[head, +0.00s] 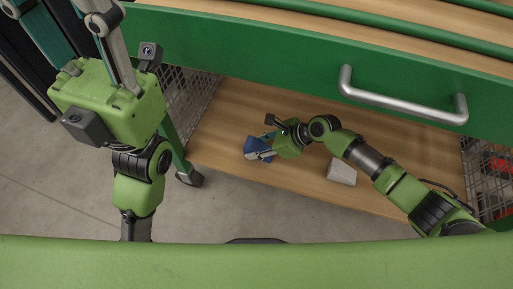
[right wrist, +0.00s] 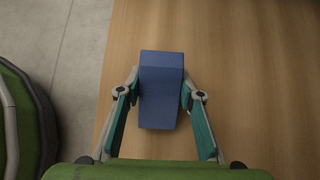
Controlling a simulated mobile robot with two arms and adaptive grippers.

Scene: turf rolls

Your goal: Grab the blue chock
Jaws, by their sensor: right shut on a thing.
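The blue chock (head: 256,149) is at the left part of the low wooden shelf in the head view. It also shows in the right wrist view (right wrist: 161,90), between the two fingers. My right gripper (head: 262,145) is shut on the blue chock, with a finger on each side of it; it also shows in the right wrist view (right wrist: 160,95). I cannot tell whether the chock touches the shelf or is just above it. My left arm is raised at the left of the head view, and its fingers are at the top edge, partly cut off.
A pale grey block (head: 342,171) lies on the wooden shelf (head: 235,110), beside my right arm. A green drawer front with a metal handle (head: 405,100) overhangs the shelf. Wire mesh panels close both sides. A green leg with a caster (head: 190,178) stands at the left. Concrete floor lies in front.

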